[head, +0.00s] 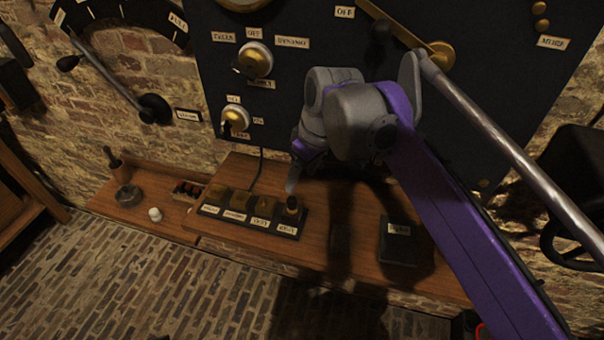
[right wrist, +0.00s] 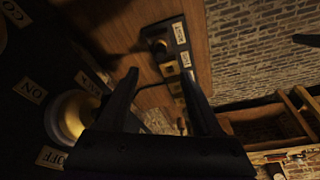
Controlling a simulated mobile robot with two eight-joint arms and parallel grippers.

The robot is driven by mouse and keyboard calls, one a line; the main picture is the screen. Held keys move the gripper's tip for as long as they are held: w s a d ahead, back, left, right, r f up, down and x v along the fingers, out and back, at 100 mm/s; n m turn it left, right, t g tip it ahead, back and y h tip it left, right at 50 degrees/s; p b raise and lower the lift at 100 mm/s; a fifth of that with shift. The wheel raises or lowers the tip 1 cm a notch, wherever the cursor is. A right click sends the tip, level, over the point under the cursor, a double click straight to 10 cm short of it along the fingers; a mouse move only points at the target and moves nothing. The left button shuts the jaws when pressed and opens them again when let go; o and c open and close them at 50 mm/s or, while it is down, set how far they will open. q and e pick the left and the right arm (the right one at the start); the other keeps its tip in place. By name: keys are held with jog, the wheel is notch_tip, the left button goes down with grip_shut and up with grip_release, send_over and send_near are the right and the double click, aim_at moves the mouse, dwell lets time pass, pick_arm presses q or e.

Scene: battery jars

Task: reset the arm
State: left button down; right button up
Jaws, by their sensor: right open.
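My right arm (head: 455,220), purple and grey, comes in from the right and bends in front of the dark panel. Its gripper (head: 293,180) points down above the right end of a labelled black strip (head: 245,220) with several brass-topped pieces and a dark round knob. In the right wrist view the two black fingers of the right gripper (right wrist: 158,75) stand apart with nothing between them. The strip (right wrist: 183,40) shows beyond the fingertips. I cannot tell the exact gap between gripper and strip. My left gripper does not show.
The dark panel (head: 300,100) carries brass dials (head: 255,60) and a lever (head: 440,55). The wooden shelf (head: 345,255) bears a black labelled box (head: 405,240), a small white cup (head: 155,214) and a round metal-based piece (head: 128,195). Brick floor lies open in front.

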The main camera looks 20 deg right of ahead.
jog(key=s+d+f+m+t+p, duration=0.1)
jog(key=s+f+m+p, duration=0.2)
jog(key=s+f, duration=0.3)
jog(key=s+d+f+m+t+h+p, duration=0.1)
jog(key=s+f, duration=0.5)
jog(key=s, duration=0.6)
jog(key=d+m+p, duration=0.1)
jog(key=m+p, duration=0.1)
jog(key=p, duration=0.1)
jog(key=shift+t+h+p, duration=0.3)
jog(key=shift+p, duration=0.1)
jog(key=shift+r, duration=0.1)
